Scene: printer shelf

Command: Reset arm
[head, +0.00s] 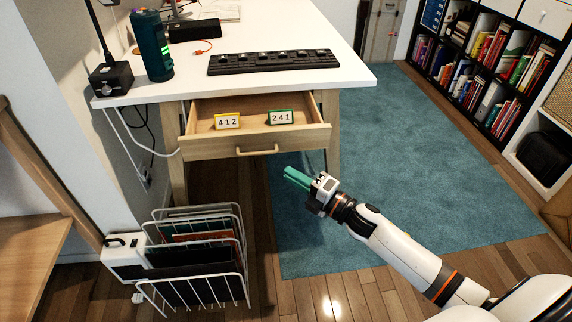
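My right arm comes in from the lower right, and its gripper (298,179) is in front of the desk drawer, apart from it, over the teal rug. The green fingers lie close side by side, and I see nothing held between them. Whether they are fully closed is too small to tell. My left gripper is not in view.
A white wire rack (193,297) stands on the floor at lower left. The teal rug (430,170) is clear to the right.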

